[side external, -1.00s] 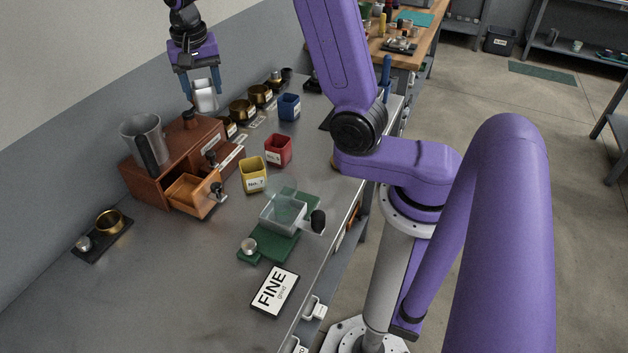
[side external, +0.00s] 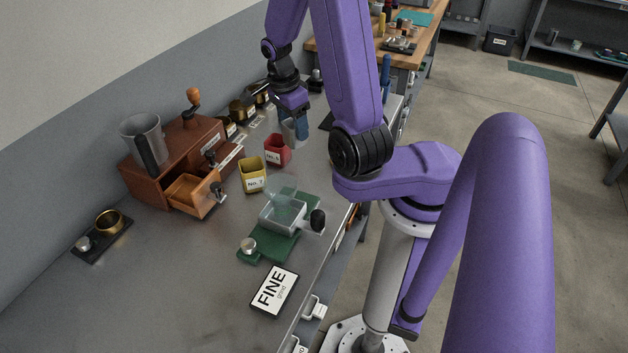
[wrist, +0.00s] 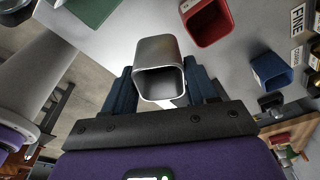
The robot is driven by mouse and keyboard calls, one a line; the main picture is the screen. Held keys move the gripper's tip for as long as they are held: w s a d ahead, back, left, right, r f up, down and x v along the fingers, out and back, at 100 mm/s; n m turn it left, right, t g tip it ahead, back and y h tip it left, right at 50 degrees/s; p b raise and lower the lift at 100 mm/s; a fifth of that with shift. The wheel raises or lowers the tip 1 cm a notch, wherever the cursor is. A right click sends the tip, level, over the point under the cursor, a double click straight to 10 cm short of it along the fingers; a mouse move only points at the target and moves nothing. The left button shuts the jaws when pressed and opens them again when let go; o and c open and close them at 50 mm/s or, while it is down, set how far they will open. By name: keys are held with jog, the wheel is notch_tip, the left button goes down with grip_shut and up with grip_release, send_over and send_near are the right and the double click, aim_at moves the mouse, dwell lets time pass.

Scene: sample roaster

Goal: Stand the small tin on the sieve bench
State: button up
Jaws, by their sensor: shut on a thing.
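The small silver tin (side external: 290,134) is in my gripper (side external: 294,118) above the far part of the grey worktop, beside the red No. 5 tin. In the wrist view the tin (wrist: 158,52) sits between the blue fingers of my gripper (wrist: 163,92), which are shut on it. Its hollow end faces the camera and it looks empty. I cannot tell from the side view how high it is held. A wood-topped bench (side external: 432,28) stands at the back; no label shows whether it is the sieve bench.
The red tin (side external: 277,150) and yellow tin (side external: 252,174) stand near my gripper. The blue tin (wrist: 272,68) shows in the wrist view. A brown grinder (side external: 165,160) with an open drawer is at left. A clear tray (side external: 283,216) sits on a green board.

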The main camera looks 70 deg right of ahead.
jog(key=shift+s+a+f+m, duration=0.1)
jog(key=shift+s+f+m, duration=0.65)
jog(key=shift+f, duration=0.9)
jog(key=shift+s+a+f+m, duration=0.1)
jog(key=shift+s+f+m, duration=0.3)
jog(key=shift+s+f, duration=1)
jog(key=shift+s+f+m, duration=0.55)
jog(key=shift+f, duration=1.4)
jog(key=shift+f, duration=0.15)
jog(key=o, duration=1.1)
